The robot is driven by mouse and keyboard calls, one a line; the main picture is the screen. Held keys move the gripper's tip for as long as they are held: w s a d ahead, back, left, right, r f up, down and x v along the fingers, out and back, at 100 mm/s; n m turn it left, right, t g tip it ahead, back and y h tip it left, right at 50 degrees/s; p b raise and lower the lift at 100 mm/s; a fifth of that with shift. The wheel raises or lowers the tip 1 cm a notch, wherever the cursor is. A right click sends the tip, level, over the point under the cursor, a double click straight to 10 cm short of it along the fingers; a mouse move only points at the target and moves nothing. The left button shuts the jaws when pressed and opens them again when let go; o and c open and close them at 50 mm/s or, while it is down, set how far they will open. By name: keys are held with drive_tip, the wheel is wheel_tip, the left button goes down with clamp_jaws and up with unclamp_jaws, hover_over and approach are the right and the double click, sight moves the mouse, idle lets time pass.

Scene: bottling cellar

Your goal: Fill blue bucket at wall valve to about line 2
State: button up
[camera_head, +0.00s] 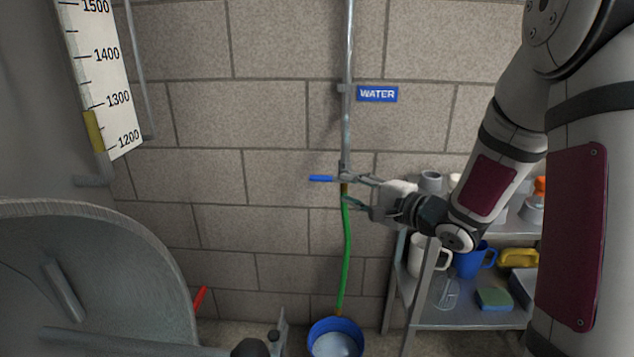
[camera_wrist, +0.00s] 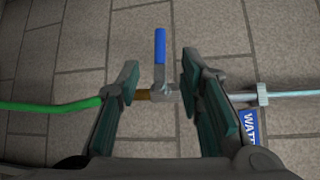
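The blue valve handle (camera_head: 320,178) points left, crosswise to the vertical pipe; it also shows in the wrist view (camera_wrist: 160,47). My gripper (camera_head: 357,190) is at the valve from the right. In the wrist view my gripper (camera_wrist: 158,78) is open, its fingers apart on either side of the valve body (camera_wrist: 160,92), with the handle extending beyond the tips. I cannot tell whether a finger touches. A green hose (camera_head: 347,245) runs from the valve down to the blue bucket (camera_head: 312,337) on the floor. The bucket's inside looks pale; its water level and lines cannot be made out.
A blue WATER sign (camera_head: 377,94) is on the block wall. A metal shelf (camera_head: 450,315) at right holds a blue jug (camera_head: 470,263), a white jug (camera_head: 418,262) and a sponge (camera_head: 493,298). A large grey vessel (camera_head: 90,260) with a gauge scale (camera_head: 104,75) fills the left.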

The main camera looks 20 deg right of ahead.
sight(321, 179)
drive_tip(key=b+x, duration=0.3)
drive_tip(key=x, duration=0.8)
drive_tip(key=shift+w+a+b, duration=0.1)
drive_tip(key=shift+w+b, duration=0.2)
clamp_jaws()
